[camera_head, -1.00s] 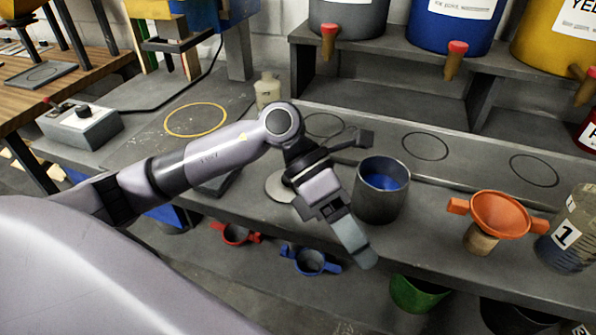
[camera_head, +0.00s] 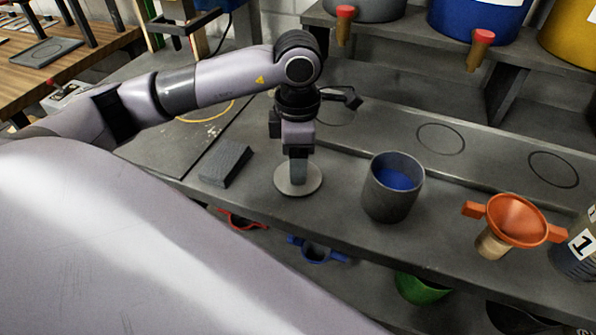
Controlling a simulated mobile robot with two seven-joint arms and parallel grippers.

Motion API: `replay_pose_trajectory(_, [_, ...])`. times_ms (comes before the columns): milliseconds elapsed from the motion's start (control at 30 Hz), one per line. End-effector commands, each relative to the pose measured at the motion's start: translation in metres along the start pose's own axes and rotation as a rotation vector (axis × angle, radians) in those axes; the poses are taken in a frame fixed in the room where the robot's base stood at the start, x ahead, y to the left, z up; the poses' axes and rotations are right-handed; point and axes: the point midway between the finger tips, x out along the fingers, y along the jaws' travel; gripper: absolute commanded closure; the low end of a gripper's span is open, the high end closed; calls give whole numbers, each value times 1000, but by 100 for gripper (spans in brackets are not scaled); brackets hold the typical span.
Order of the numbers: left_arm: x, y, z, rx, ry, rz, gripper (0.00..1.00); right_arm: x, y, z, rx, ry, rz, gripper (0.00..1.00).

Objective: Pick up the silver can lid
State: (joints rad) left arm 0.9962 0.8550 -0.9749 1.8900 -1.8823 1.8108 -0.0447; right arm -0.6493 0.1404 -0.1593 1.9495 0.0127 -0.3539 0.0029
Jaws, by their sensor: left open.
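The silver can lid (camera_head: 310,183) is a round, flat disc lying on the grey bench, left of the grey can with blue paint (camera_head: 378,207). My left gripper (camera_head: 298,178) points down over the lid, with its finger in front of the lid's middle. One finger is seen nearly edge-on and hides part of the lid. I cannot tell whether the fingertips touch it. The left gripper is open and nothing shows held in it. My right gripper is not in view.
A dark grey block (camera_head: 226,163) lies left of the lid. An orange funnel (camera_head: 517,219) stands right of the can, near a container labelled 1 (camera_head: 577,250). Large paint drums (camera_head: 478,14) sit on the shelf behind. Red, blue and green vessels sit below the bench edge.

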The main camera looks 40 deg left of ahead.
Motion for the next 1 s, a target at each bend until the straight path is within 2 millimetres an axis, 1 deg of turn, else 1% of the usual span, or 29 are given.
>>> replay_pose_trajectory(33, [6,0,-1,-2,3,-2,40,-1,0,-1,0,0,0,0])
replay_pose_trajectory(133, [14,0,-1,-1,1,-1,40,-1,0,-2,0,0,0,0])
replay_pose_trajectory(367, [15,0,0,-1,0,0,40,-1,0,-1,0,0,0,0])
replay_pose_trajectory(467, [15,0,0,-1,0,0,70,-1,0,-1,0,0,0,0])
replay_pose_trajectory(500, [15,0,0,-1,-1,0,83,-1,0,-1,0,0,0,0])
replay_pose_trajectory(533, [15,0,0,-1,-1,0,92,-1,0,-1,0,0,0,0])
replay_pose_trajectory(567, [15,0,0,-1,-1,0,99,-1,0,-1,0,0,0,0])
replay_pose_trajectory(867, [14,0,0,-1,-1,0,99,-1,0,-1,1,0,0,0])
replay_pose_trajectory(1000, [7,1,1,-1,-4,1,99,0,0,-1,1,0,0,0])
